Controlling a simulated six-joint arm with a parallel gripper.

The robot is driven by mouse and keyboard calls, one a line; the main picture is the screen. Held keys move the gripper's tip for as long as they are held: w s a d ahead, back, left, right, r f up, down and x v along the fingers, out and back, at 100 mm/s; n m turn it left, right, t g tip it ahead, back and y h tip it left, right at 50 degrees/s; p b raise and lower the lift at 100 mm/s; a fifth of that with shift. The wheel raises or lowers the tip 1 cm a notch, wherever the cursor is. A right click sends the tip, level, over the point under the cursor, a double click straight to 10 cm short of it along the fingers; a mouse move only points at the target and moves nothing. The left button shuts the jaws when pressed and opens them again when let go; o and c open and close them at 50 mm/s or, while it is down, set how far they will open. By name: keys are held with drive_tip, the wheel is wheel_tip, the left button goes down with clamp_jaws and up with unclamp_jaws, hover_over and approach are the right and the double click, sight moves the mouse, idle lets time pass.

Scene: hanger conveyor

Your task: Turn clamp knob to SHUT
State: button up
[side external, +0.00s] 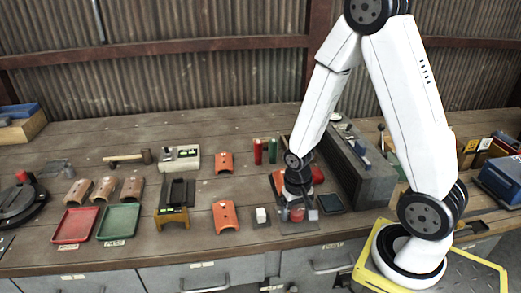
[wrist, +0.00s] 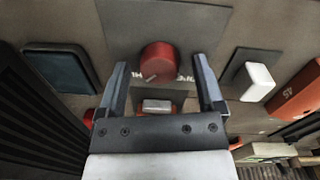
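The clamp knob (wrist: 158,60) is a red cylinder on a grey plate (wrist: 205,35) in the wrist view. A small pale mark shows on its near edge, and white lettering on the plate lies to either side, too small and partly covered to read. My gripper (wrist: 160,64) is open, with one finger on each side of the knob and a visible gap at both sides. In the side external view my gripper (side external: 298,200) points down over the red knob (side external: 296,214) near the bench's front edge. I cannot tell the height of the fingertips relative to the knob.
A white block (wrist: 259,77) on a dark plate is right of the knob in the wrist view; a dark square pad (wrist: 60,68) is left. In the side view a tall grey unit (side external: 368,178) stands close at right. Orange curved tiles (side external: 225,216) lie left.

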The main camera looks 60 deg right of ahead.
sight(295, 213)
drive_tip(key=shift+r, duration=0.1)
drive_tip(key=shift+w+a+r, duration=0.1)
drive_tip(key=shift+r, duration=1.8)
drive_tip(key=shift+a+r, duration=0.1)
drive_tip(key=shift+r, duration=1.8)
drive_tip(key=a+r+n+t, duration=0.2)
drive_tip(key=a+n+t, duration=0.1)
drive_tip(key=a+n, duration=0.3)
drive_tip(key=shift+w+a+n, duration=0.3)
drive_tip(key=shift+w+n, duration=0.05)
drive_tip(key=shift+n, duration=0.15)
